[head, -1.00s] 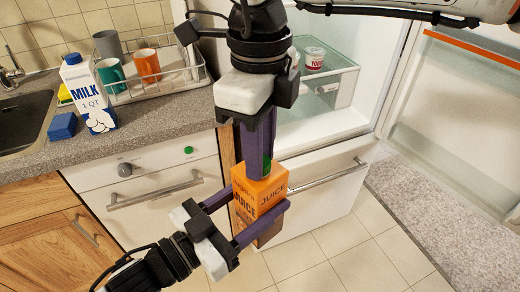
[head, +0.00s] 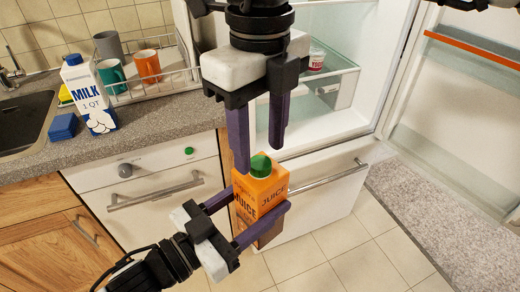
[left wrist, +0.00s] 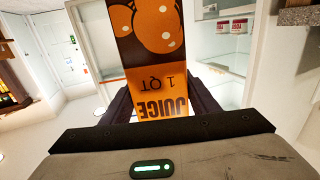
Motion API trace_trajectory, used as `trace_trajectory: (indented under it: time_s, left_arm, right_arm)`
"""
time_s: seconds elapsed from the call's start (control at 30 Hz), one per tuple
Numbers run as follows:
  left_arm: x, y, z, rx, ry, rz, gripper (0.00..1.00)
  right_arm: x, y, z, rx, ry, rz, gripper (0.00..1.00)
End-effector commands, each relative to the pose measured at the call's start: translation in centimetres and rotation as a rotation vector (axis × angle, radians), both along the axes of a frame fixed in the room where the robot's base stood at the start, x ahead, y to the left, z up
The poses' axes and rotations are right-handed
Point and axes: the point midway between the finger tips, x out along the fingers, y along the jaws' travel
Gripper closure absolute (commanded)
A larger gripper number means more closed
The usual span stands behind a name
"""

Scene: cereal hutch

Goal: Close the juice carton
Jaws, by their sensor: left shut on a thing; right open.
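The orange juice carton (head: 260,200) is upright in the air in front of the fridge, with a green cap (head: 261,166) on its top. My left gripper (head: 259,222) is shut on the carton's sides, and the carton also shows upside down in the left wrist view (left wrist: 159,77). My right gripper (head: 259,160) points down from above, its purple fingers open and apart. Its fingertips are just above and around the cap area, and nothing is between them that I can see gripped. The cap appears seated on the carton; its exact tightness cannot be seen.
The floor (head: 370,262) at the lower right is clear.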

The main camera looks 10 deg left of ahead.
Motion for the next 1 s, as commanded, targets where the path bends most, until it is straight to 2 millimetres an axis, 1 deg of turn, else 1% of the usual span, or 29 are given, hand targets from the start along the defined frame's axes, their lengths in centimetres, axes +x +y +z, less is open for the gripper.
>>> trace_trajectory:
  time_s: [0.03, 0.2, 0.3, 0.43, 0.6, 1.0]
  left_arm:
    - [0.0, -0.1, 0.5, -0.006, -0.010, -0.002, 1.00]
    - [0.0, -0.1, 0.5, -0.006, -0.010, -0.002, 1.00]
    - [0.0, -0.1, 0.5, -0.006, -0.010, -0.002, 1.00]
    - [0.0, -0.1, 0.5, -0.006, -0.010, -0.002, 1.00]
    - [0.0, -0.1, 0.5, -0.006, -0.010, -0.002, 1.00]
    - [0.0, -0.1, 0.5, -0.006, -0.010, -0.002, 1.00]
  right_arm:
    - [0.0, 0.1, 1.2, 0.003, -0.004, -0.001, 0.54]
    - [0.1, 0.1, 5.0, 0.002, -0.003, -0.001, 0.54]
    - [0.1, 0.1, 6.9, 0.003, -0.003, -0.002, 0.54]
    - [0.1, 0.1, 8.6, 0.001, -0.002, -0.001, 0.54]
    - [0.0, 0.0, 9.6, 0.000, 0.000, -0.001, 0.54]
    - [0.0, 0.0, 9.6, 0.000, 0.000, -0.001, 0.54]
